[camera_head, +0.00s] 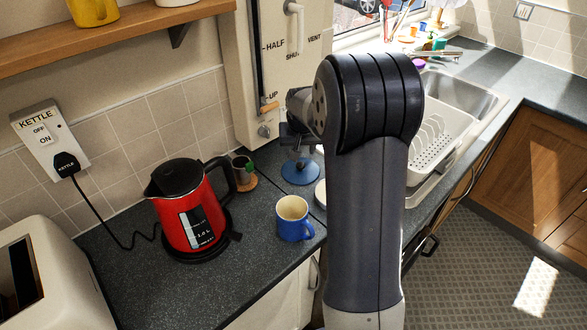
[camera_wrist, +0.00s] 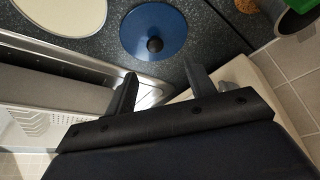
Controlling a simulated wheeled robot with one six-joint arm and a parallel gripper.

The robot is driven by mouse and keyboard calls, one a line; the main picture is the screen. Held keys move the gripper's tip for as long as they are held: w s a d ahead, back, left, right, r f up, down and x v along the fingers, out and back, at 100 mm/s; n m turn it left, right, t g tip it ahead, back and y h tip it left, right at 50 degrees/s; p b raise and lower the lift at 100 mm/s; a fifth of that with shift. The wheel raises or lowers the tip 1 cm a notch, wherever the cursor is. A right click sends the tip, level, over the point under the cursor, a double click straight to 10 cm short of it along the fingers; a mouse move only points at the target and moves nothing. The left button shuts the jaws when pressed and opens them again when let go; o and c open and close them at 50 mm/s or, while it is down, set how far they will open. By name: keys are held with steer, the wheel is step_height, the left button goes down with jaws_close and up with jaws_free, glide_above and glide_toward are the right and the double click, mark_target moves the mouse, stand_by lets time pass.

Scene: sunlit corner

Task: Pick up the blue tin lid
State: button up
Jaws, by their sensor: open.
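The blue tin lid (camera_head: 293,177) is a flat round disc with a dark knob, lying on the dark worktop behind the blue mug. In the head view my gripper (camera_head: 298,138) is above the lid, partly hidden by my arm.
A blue mug (camera_head: 294,220), a red kettle (camera_head: 184,212) and a dark cup (camera_head: 241,168) on a cork coaster stand nearby. A cream disc (camera_wrist: 62,17) lies beside the lid. The dish rack (camera_head: 436,148) and sink are to the right. The tiled wall is close behind.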

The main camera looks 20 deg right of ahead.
glide_above(301, 165)
steer(key=s+a, duration=0.1)
steer(key=s, duration=0.1)
step_height(301, 165, down, 4)
steer(key=shift+w+a+f+p, duration=0.1)
steer(key=shift+f+p, duration=0.15)
steer(key=shift+p, duration=0.2)
steer(key=shift+s+d+p+x, duration=0.15)
steer(key=shift+p+x, duration=0.4)
steer(key=shift+x, duration=0.75)
steer(key=shift+s+d+p+x, duration=0.15)
steer(key=shift+p+x, duration=0.4)
steer(key=shift+x, duration=0.75)
steer(key=shift+f, duration=0.1)
steer(key=c, duration=1.1)
